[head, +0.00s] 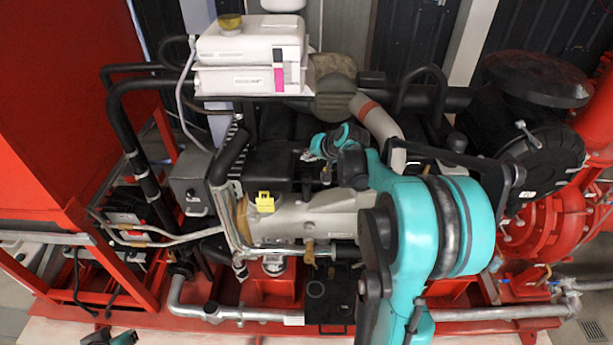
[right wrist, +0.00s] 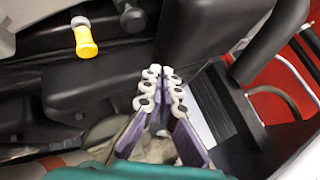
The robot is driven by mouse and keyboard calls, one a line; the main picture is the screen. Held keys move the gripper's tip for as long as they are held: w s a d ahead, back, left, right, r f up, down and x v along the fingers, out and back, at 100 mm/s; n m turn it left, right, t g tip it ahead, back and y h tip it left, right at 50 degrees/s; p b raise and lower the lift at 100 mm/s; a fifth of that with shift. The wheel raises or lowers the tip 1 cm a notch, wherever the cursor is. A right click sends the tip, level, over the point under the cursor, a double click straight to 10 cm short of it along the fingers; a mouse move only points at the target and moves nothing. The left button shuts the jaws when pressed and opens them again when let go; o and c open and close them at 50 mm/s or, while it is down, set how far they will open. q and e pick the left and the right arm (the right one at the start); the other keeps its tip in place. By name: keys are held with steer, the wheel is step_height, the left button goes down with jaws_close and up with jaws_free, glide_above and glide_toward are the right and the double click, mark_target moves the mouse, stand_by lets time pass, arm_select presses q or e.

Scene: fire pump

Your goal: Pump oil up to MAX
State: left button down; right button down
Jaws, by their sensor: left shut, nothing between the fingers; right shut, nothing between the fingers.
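My right gripper (head: 311,156) reaches over the middle of the engine (head: 310,216), shut and empty. In the right wrist view its fingertips (right wrist: 161,85) are together beside a black engine cover, with nothing between them. A yellow cylindrical piece (right wrist: 86,42) is up and left of the fingers, apart from them. A yellow fitting (head: 265,201) sits on the engine in the head view; I cannot tell if it is the same piece. My left gripper (head: 108,338) shows only partly at the bottom left edge, shut and far from the engine. No MAX mark is readable.
A white tank (head: 248,50) with a yellow-brown cap (head: 230,22) and a pink-and-white strip stands behind the engine. Black pipes (head: 130,130), a red frame (head: 75,215) and a red pump (head: 550,225) crowd the sides. My right arm hides part of the engine.

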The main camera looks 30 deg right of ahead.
stand_by(0.3)
step_height(320, 180, up, 4)
steer(key=p, duration=0.6)
glide_above(308, 177)
steer(key=shift+f, duration=0.1)
steer(key=shift+f+b, duration=0.1)
steer(key=shift+b, duration=0.25)
step_height(308, 177, down, 8)
steer(key=b, duration=0.5)
steer(key=shift+f+b, duration=0.3)
steer(key=shift+b, duration=0.3)
stand_by(0.4)
steer(key=shift+f+b, duration=0.45)
steer(key=shift+b, duration=0.05)
